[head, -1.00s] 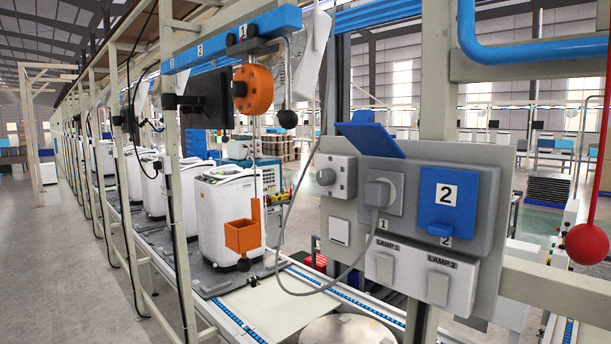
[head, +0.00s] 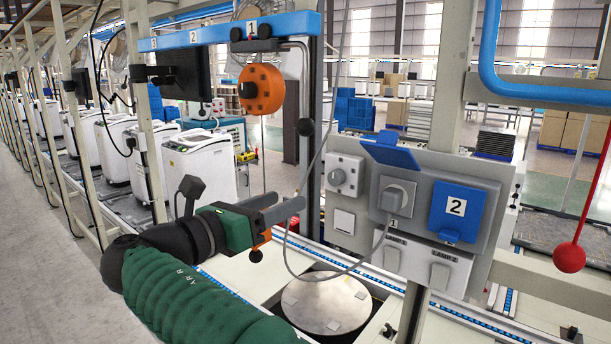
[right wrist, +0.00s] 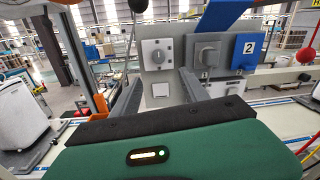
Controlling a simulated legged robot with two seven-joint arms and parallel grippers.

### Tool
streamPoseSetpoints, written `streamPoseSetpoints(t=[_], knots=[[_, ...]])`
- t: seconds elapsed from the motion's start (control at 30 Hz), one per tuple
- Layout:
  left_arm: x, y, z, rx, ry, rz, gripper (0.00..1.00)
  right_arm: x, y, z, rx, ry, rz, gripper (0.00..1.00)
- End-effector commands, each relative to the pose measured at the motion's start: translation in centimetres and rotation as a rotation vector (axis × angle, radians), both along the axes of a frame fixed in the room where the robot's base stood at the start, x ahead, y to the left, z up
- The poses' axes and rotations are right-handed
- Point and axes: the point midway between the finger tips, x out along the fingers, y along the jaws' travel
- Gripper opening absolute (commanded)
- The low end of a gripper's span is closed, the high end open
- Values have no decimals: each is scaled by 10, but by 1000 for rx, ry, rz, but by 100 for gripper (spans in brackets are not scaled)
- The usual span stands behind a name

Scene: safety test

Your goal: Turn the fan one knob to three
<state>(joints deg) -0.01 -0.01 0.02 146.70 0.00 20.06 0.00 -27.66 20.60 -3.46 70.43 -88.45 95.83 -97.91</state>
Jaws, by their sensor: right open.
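A round grey knob (head: 338,177) sits on a light square plate at the upper left of the grey wall panel (head: 425,190). No fan label is readable on it, and its setting is too small to tell. The knob also shows in the right wrist view (right wrist: 158,57), ahead of the fingers. My right gripper (head: 288,205) is open and empty, to the left of the panel and lower than the knob, apart from it. In the right wrist view its two fingers (right wrist: 160,84) stand apart, pointing toward the panel. My left gripper is not in view.
Beside the knob are a socket with a grey plug (head: 397,195) and cable, a blue-covered socket 2 (head: 457,208), a white switch (head: 344,221) and lamp switches (head: 438,273). An orange wheel (head: 261,90) and a red ball (head: 569,257) hang nearby.

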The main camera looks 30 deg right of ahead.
Motion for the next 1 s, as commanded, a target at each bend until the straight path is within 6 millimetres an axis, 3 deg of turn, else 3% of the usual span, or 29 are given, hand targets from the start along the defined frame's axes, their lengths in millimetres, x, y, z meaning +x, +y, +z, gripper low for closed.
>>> streamPoseSetpoints(t=[0.6,0.93,1.0], knots=[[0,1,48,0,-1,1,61,45,-120,4,-7,1,1,52],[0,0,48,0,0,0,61,48,-131,0,-3,-1,2,52],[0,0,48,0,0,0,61,48,-130,1,-4,0,3,44]])
